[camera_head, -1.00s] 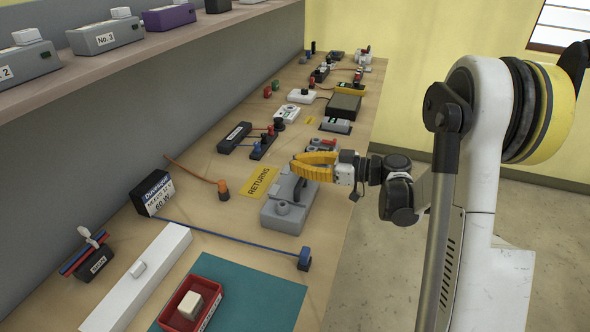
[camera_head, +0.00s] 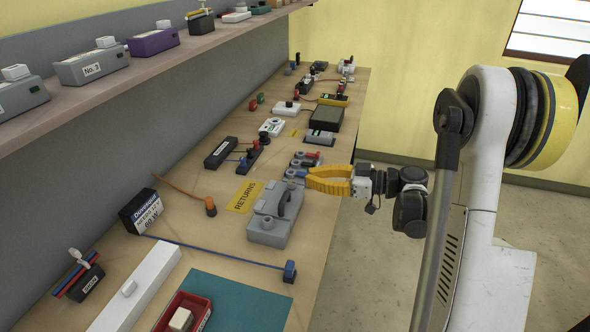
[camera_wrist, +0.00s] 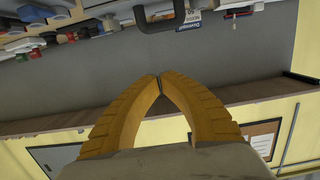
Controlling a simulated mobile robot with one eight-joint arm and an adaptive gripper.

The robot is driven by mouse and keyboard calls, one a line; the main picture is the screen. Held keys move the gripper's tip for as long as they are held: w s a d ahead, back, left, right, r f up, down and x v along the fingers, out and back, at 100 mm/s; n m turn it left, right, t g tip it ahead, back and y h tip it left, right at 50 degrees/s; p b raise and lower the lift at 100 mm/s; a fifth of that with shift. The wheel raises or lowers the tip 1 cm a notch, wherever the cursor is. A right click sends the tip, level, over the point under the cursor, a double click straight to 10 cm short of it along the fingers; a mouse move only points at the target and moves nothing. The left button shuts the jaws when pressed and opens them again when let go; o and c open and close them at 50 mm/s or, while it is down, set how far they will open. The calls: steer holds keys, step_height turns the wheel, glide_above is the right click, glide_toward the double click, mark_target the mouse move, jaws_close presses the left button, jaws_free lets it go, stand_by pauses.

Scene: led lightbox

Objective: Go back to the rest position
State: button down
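My gripper (camera_head: 309,180) has yellow ribbed fingers and reaches over the right edge of the workbench, just above and right of a grey box with a dark handle (camera_head: 268,229). In the wrist view the fingertips (camera_wrist: 160,79) meet, with nothing visible between them. The gripper is shut and empty. In the head view the fingers look apart from the grey box's handle.
The workbench (camera_head: 216,184) carries a yellow RETURNS label (camera_head: 244,196), a black-and-white box (camera_head: 146,212), a red tray (camera_head: 203,319) and several small devices and leads. A shelf (camera_head: 160,62) runs along the left. Open floor (camera_head: 375,270) lies right of the bench.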

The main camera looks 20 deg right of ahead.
steer(key=s+a+r+m+g+h, duration=0.2)
steer(key=s+a+m+g+h, duration=0.1)
steer(key=s+a+m+h, duration=0.5)
steer(key=s+d+m+h, duration=0.1)
steer(key=s+h, duration=0.4)
steer(key=s, duration=0.9)
steer(key=shift+s+r+m+t+b, duration=0.15)
steer(key=shift+s+m+t+b, duration=0.2)
steer(key=shift+m, duration=0.55)
